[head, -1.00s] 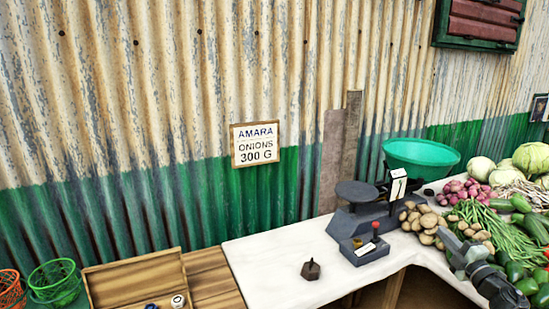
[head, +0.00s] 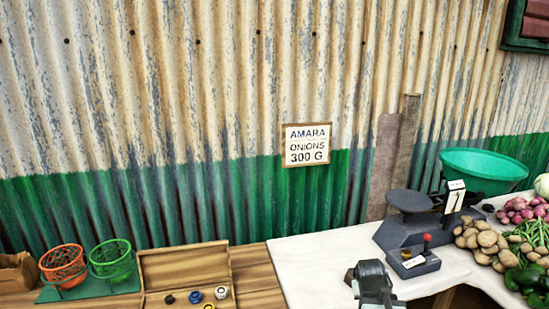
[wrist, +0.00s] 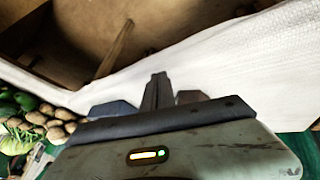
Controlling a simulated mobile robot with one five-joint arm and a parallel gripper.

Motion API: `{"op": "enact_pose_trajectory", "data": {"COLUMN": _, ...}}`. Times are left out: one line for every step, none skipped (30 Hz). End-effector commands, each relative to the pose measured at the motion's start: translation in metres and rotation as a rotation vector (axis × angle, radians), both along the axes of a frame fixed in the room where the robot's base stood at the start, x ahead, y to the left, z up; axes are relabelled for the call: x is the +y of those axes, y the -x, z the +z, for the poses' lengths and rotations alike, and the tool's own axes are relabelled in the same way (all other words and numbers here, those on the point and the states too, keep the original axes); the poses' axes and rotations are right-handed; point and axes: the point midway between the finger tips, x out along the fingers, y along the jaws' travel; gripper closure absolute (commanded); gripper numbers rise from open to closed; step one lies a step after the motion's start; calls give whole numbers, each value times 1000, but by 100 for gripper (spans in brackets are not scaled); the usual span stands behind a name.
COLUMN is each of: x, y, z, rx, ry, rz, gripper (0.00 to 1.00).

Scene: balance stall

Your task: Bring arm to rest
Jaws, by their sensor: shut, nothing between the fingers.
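My gripper (head: 372,272) is at the lower edge of the head view, in front of the white-topped counter (head: 308,262). In the wrist view its narrow fingers (wrist: 158,88) are closed together with nothing held. The white counter edge (wrist: 235,68) runs across behind them. A small dark brown block (wrist: 190,97) shows partly beside the fingers, and a blue-grey one (wrist: 113,109) on the other side. The dark weight on the counter is mostly hidden behind my gripper in the head view.
A grey scale (head: 407,230) with a green pan (head: 485,168) stands right of my gripper, near a red-knobbed box (head: 415,263). Potatoes (head: 480,240) and onions (head: 520,210) lie further right. An open wooden box (head: 185,265) and orange (head: 63,263) and green (head: 112,260) baskets stand left.

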Motion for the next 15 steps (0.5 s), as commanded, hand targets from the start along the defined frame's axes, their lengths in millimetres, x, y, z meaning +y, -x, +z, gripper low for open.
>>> {"op": "enact_pose_trajectory", "data": {"x": 30, "y": 9, "z": -9, "rx": 60, "ry": -50, "rz": 17, "gripper": 100}}
{"op": "enact_pose_trajectory", "data": {"x": 45, "y": 16, "z": -14, "rx": 98, "ry": -80, "rz": 25, "gripper": 100}}
{"op": "enact_pose_trajectory", "data": {"x": 66, "y": 25, "z": -19, "rx": 148, "ry": -116, "rz": 36, "gripper": 100}}
{"op": "enact_pose_trajectory", "data": {"x": 80, "y": 31, "z": -22, "rx": 183, "ry": -141, "rz": 45, "gripper": 100}}
{"op": "enact_pose_trajectory", "data": {"x": 94, "y": 38, "z": -25, "rx": 217, "ry": -165, "rz": 54, "gripper": 100}}
{"op": "enact_pose_trajectory", "data": {"x": 111, "y": 48, "z": -28, "rx": 261, "ry": -193, "rz": 67, "gripper": 100}}
{"op": "enact_pose_trajectory", "data": {"x": 122, "y": 54, "z": -30, "rx": 292, "ry": -212, "rz": 76, "gripper": 100}}
{"op": "enact_pose_trajectory", "data": {"x": 133, "y": 61, "z": -31, "rx": 323, "ry": -231, "rz": 85, "gripper": 100}}
{"op": "enact_pose_trajectory", "data": {"x": 148, "y": 70, "z": -32, "rx": 363, "ry": -255, "rz": 98, "gripper": 100}}
{"op": "enact_pose_trajectory", "data": {"x": 158, "y": 77, "z": -33, "rx": 392, "ry": -270, "rz": 108, "gripper": 100}}
{"op": "enact_pose_trajectory", "data": {"x": 171, "y": 83, "z": -33, "rx": 421, "ry": -285, "rz": 119, "gripper": 100}}
{"op": "enact_pose_trajectory", "data": {"x": 185, "y": 92, "z": -33, "rx": 460, "ry": -305, "rz": 131, "gripper": 100}}
{"op": "enact_pose_trajectory", "data": {"x": 181, "y": 91, "z": -51, "rx": 452, "ry": -302, "rz": 126, "gripper": 100}}
{"op": "enact_pose_trajectory", "data": {"x": 180, "y": 90, "z": -60, "rx": 451, "ry": -301, "rz": 123, "gripper": 100}}
{"op": "enact_pose_trajectory", "data": {"x": 179, "y": 90, "z": -68, "rx": 450, "ry": -300, "rz": 123, "gripper": 100}}
